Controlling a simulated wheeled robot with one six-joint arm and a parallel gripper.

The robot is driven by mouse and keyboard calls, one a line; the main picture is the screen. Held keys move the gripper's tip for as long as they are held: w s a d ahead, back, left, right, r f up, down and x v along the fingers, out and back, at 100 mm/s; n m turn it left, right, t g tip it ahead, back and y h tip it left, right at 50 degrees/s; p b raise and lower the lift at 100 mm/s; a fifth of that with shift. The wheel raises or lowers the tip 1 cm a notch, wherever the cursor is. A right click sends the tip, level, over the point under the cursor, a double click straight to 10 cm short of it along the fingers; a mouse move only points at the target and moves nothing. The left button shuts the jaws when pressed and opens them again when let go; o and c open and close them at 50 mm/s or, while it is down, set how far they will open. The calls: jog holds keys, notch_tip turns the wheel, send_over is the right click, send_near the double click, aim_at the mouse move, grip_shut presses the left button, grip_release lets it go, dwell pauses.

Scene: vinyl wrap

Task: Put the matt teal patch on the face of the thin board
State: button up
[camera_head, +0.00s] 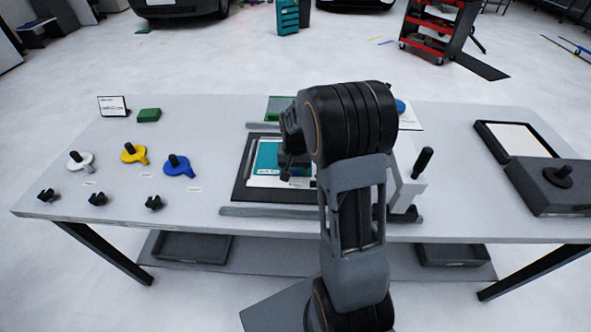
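A teal sheet (265,155), seemingly the matt teal patch, lies within a dark-framed area (241,181) at the middle of the table. A white printed strip (262,181) shows along its near edge. My gripper (290,172) is over the right part of the teal sheet, pointing down. My arm hides much of it, and I cannot tell whether its fingers are open, shut or touching the sheet. I cannot pick out the thin board for sure; a white panel in a black frame (484,130) lies at the right.
Grey rails (240,212) run before and behind the middle area. A white block with a black handle (421,163) stands right of my arm. A dark box with a knob (545,192) is far right. White (82,163), yellow (133,153) and blue (181,169) tools stand left.

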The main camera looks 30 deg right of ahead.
notch_tip(320, 180, up, 12)
jog(key=f, duration=0.1)
jog(key=s+a+r+n+t, duration=0.1)
jog(key=s+a+n+t, duration=0.1)
jog(key=s, duration=0.6)
jog(key=s+a+r+n+t, duration=0.1)
jog(key=s+a+n, duration=0.3)
jog(key=s+a, duration=0.3)
jog(key=shift+s+a+r+t, duration=0.15)
jog(key=shift+s+r+t, duration=0.1)
jog(key=shift+s+t, duration=0.25)
